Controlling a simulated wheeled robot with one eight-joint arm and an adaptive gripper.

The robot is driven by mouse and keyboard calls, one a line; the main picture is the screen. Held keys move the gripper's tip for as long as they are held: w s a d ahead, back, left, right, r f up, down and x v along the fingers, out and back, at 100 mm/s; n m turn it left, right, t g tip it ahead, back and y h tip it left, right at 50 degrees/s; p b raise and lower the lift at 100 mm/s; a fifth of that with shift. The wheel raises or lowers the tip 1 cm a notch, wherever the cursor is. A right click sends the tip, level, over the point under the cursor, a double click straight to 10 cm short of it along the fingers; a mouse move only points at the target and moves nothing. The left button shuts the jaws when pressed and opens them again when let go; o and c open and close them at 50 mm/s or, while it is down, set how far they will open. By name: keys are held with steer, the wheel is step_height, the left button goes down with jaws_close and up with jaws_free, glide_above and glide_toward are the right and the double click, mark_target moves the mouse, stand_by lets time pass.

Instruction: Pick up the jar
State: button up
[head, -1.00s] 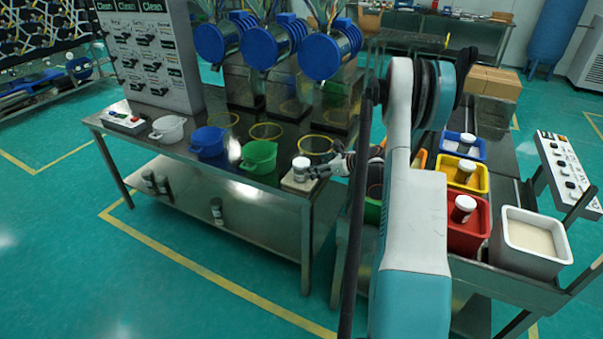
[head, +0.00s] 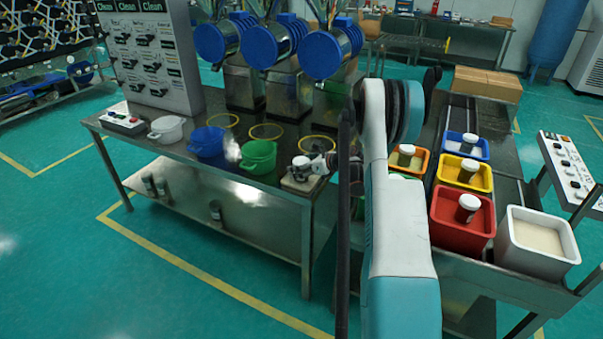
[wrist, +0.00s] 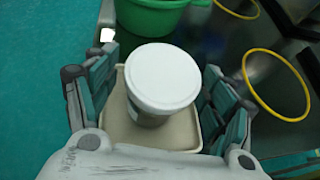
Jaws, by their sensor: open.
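A jar with a white lid (wrist: 162,78) stands upright on a small beige tray (wrist: 118,128) at the table's near right corner; in the head view the jar (head: 301,162) shows small, partly against my gripper. My gripper (wrist: 158,105) is open, with one finger on each side of the jar in the wrist view. A gap shows at the left finger; I cannot tell whether the right finger touches. The jar's lower body is mostly hidden under its lid.
A green pot (head: 259,157), a blue pot (head: 207,142) and a white pot (head: 167,129) stand left on the table. Yellow rings (head: 318,145) lie behind. Right, a red bin (head: 462,225), yellow bin (head: 464,174) and blue bin (head: 466,147) hold jars beside a white bin (head: 537,243).

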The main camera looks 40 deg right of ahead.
steer(key=c, duration=1.2)
steer(key=shift+r, duration=0.15)
